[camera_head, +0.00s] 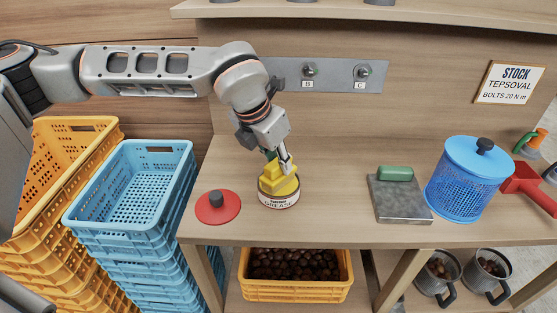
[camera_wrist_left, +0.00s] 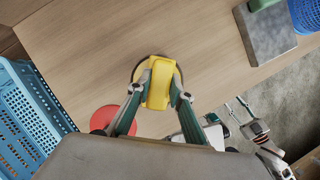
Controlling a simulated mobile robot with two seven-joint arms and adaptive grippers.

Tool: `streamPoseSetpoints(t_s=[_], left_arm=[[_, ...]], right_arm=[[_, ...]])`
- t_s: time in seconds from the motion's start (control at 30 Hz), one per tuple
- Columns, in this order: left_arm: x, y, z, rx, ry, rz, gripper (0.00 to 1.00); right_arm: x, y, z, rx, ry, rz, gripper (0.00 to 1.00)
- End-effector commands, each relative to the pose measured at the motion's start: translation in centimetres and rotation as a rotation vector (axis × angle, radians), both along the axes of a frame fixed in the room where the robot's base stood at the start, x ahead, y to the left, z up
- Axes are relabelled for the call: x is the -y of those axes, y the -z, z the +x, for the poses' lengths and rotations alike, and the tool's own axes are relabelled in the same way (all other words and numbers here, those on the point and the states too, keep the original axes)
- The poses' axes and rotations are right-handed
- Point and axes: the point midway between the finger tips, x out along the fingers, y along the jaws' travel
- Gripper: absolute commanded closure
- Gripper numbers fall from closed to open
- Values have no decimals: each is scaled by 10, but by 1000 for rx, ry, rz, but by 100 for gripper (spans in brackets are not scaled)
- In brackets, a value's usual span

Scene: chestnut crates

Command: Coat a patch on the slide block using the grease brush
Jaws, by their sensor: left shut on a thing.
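My left gripper (camera_head: 285,164) is shut on a yellow, blocky brush handle (camera_head: 278,178), which I take to be the grease brush. The handle stands over the round grease pot (camera_head: 279,199) on the bench, and its lower end is hidden there. In the left wrist view the green fingers hold the yellow handle (camera_wrist_left: 160,82) from both sides, with the dark rim of the pot behind it. The grey slide block (camera_head: 402,203), with a green grip on its back edge, lies on the bench to the right. It also shows in the left wrist view (camera_wrist_left: 268,38).
A red lid (camera_head: 217,207) with a dark knob lies left of the pot. A blue mesh basket (camera_head: 460,188) and a red tool (camera_head: 527,182) stand right of the block. Blue (camera_head: 128,153) and orange crates are stacked at left. The bench between pot and block is clear.

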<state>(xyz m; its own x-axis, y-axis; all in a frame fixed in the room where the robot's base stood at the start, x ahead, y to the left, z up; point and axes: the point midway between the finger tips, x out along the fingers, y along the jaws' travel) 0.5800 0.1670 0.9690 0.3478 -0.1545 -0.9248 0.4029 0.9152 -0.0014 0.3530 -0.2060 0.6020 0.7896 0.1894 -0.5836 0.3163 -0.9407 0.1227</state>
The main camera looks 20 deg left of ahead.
Motion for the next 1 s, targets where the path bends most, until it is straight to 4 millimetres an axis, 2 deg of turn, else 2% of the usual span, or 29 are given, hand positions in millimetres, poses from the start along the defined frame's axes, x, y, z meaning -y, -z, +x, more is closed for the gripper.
streamPoseSetpoints(t_s=[0.8,1.0], left_arm=[[0,-62,1,5,-1,-2,97],[0,-70,1,4,0,-1,97]], right_arm=[[-1,-46,14,40,-1,1,60],[-1,-51,15,44,-1,1,60]])
